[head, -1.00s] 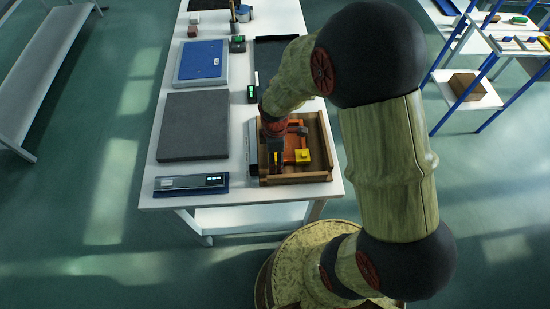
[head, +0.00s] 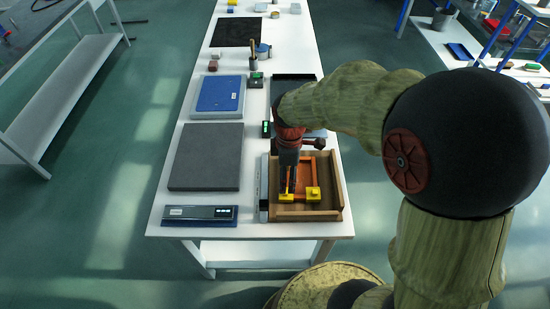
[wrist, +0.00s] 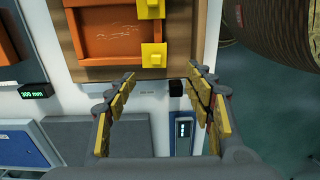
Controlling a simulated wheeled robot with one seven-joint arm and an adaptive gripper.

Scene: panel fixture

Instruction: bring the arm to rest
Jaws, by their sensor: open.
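My gripper (wrist: 161,75) is open in the wrist view, with yellow-padded fingers spread apart and nothing between them. In the head view my gripper (head: 288,180) hangs over the left part of a wooden tray (head: 305,214) and hides part of what lies in it. An orange panel with a frame (head: 320,170) lies in the tray, with yellow blocks (head: 313,194) at its near corners. In the wrist view the orange panel (wrist: 110,40) and a yellow block (wrist: 154,55) lie beyond the fingertips. My arm reaches in from the right.
The white table (head: 190,230) holds a dark grey slab (head: 206,157), a blue panel on a grey block (head: 219,94) and a device with a display (head: 200,214).

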